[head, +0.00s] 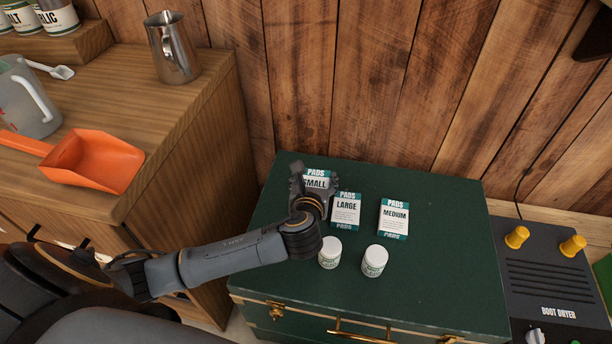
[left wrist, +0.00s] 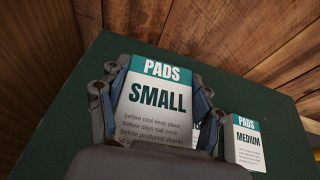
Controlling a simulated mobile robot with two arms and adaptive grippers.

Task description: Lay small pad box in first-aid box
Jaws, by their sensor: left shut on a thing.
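The small pad box (head: 316,178), white and teal with "PADS SMALL" on it, is held in my left gripper (head: 312,187) over the back left of a green trunk. In the left wrist view the small pad box (left wrist: 158,98) faces the camera, with a finger of my left gripper (left wrist: 154,100) closed against each side. My gripper hides part of it in the head view, and I cannot tell whether its bottom touches the trunk. No first-aid box can be made out in either view. My right gripper is out of view.
The green trunk (head: 262,250) carries a large pad box (head: 346,210), a medium pad box (head: 394,218) and two white jars (head: 330,252) (head: 374,261). A boot dryer (head: 550,275) stands right. A wooden cabinet left holds an orange scoop (head: 95,160) and steel jug (head: 172,48).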

